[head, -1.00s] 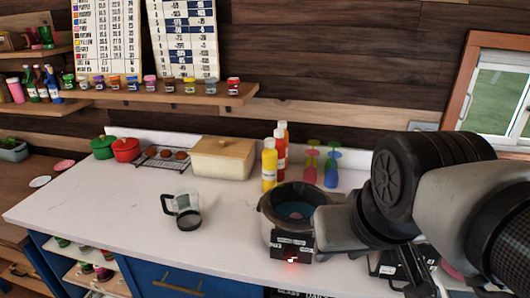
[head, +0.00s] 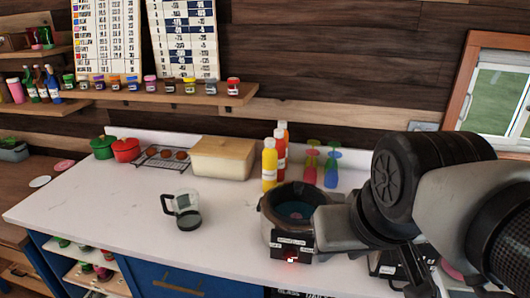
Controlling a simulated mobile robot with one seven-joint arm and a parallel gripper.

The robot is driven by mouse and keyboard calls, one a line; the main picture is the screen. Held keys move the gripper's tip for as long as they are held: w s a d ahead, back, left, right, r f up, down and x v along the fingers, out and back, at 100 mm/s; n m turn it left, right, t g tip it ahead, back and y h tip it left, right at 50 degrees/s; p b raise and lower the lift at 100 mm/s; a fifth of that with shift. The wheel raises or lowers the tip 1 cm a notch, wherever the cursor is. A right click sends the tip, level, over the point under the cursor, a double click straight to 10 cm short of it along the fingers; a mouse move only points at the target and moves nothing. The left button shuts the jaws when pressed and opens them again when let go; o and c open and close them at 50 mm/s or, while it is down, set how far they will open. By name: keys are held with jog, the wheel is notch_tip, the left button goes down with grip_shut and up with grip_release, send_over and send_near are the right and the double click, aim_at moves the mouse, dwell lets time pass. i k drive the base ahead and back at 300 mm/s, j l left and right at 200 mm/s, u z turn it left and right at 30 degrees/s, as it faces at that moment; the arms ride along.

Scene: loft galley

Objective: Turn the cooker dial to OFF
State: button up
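The cooker (head: 270,216) is a round grey pot with a dark blue-green inside, standing near the counter's front edge. A black control panel (head: 289,246) with small pale labels is on its front. A red light (head: 291,258) glows low on the panel. The dial's setting is too small to read.
A glass jug (head: 184,210) stands left of the cooker on the white counter (head: 100,217). Yellow and red bottles (head: 269,164) and coloured stemmed items (head: 331,166) stand behind the cooker. A beige box (head: 223,158) is farther back. The counter's front left is clear.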

aim_at(290, 252)
jog(key=k+z, duration=0.25)
jog(key=z, duration=0.2)
jog(key=k+z, duration=0.25)
jog(key=z, duration=0.25)
jog(key=i+l, duration=0.05)
